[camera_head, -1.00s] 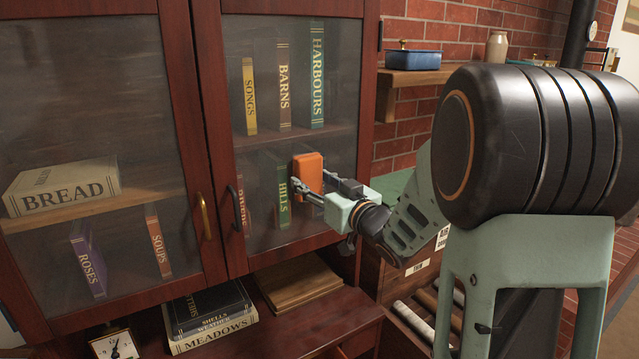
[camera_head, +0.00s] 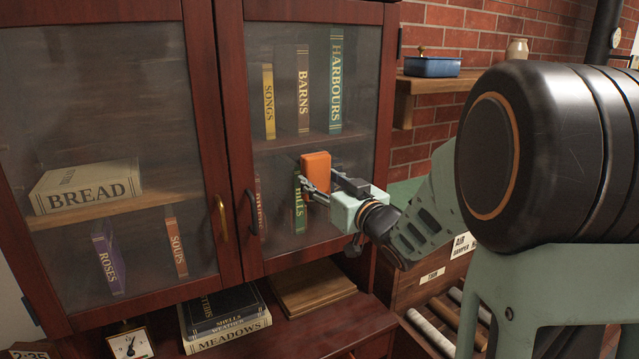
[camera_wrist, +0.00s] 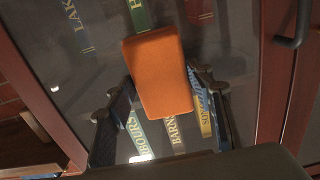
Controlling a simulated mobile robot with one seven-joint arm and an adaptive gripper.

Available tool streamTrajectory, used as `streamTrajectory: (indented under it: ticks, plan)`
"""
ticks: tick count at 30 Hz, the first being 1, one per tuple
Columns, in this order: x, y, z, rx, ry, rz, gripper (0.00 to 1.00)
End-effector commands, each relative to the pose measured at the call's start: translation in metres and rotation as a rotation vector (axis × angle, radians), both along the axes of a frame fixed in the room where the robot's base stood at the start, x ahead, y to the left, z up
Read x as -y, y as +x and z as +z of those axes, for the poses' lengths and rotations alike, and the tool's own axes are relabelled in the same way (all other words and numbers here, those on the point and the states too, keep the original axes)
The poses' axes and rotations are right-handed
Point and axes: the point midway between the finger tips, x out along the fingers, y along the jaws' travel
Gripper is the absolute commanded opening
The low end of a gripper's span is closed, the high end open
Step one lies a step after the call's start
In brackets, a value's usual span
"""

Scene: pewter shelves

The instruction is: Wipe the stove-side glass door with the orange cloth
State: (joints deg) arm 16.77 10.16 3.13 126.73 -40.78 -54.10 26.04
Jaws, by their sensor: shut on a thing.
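The orange cloth (camera_head: 316,173) is a folded block-like pad. My gripper (camera_head: 328,187) is shut on it and holds it at the right-hand glass door (camera_head: 285,90), the one nearer the brick wall. In the wrist view the cloth (camera_wrist: 158,72) sits between the two fingers (camera_wrist: 160,110), in front of the glass. The glass looks hazy, with books behind it. I cannot tell whether the cloth touches the glass. The door has a dark handle (camera_head: 252,212) on its left side. The left glass door (camera_head: 90,100) has a brass handle (camera_head: 221,218).
Below the doors, a ledge holds stacked books (camera_head: 228,318), a wooden board (camera_head: 312,287) and a small clock (camera_head: 130,345). A wall shelf (camera_head: 425,84) with a blue box (camera_head: 433,66) stands to the right. Rolled items (camera_head: 430,333) lie in a lower bin.

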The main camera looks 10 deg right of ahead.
Motion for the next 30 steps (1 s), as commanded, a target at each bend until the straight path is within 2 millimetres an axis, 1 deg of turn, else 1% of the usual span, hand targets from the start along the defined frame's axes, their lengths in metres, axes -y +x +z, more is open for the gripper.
streamTrajectory:
  ticks: [1,7,14,26,30]
  plan:
    - [0.006,0.003,0.003,0.004,-0.001,-0.004,0.26]
    - [0.025,0.007,0.002,0.003,-0.001,-0.006,0.26]
    - [0.032,0.009,0.001,0.002,0.000,-0.004,0.26]
    - [0.063,0.017,0.001,0.001,-0.001,-0.005,0.26]
    - [0.067,0.018,0.000,0.000,-0.001,-0.004,0.26]
